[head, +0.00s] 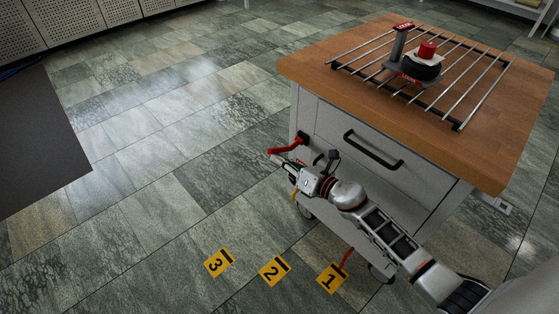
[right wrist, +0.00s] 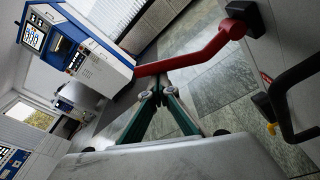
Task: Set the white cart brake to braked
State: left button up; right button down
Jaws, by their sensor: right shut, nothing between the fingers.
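The white cart (head: 330,135) has a wooden top. A red lever (head: 286,149) on a dark pivot sticks out to the left from the upper left of its drawer front. In the right wrist view the red lever (right wrist: 195,58) slants from its pivot down to the left. My right gripper (head: 275,161) is shut and empty, its tips just below the lever's outer part. In the right wrist view the closed fingertips (right wrist: 161,82) are close to the lever; whether they touch cannot be told. My left gripper is not in view.
A rack (head: 465,75) with a red-and-black device stands on the cart top. A black drawer handle (head: 372,150) is right of the lever. Yellow floor markers 1 (head: 331,278), 2 (head: 273,270) and 3 (head: 218,262) lie in front.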

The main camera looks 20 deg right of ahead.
aim_at(280, 149)
jog(key=r, duration=0.1)
jog(key=r+m+p, duration=0.1)
jog(key=r+m, duration=0.1)
jog(key=shift+w+d+r+p, duration=0.3)
jog(key=shift+w+d+r, duration=0.05)
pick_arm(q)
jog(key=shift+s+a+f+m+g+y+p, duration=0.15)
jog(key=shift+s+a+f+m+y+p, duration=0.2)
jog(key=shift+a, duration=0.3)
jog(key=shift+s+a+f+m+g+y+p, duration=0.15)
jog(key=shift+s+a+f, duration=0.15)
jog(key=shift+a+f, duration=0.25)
pick_arm(e)
jog(key=shift+d+r+m+y, duration=0.4)
jog(key=shift+r+m, duration=0.2)
jog(key=shift+m, duration=0.4)
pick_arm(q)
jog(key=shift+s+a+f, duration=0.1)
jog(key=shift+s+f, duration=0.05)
pick_arm(e)
jog(key=shift+f, duration=0.2)
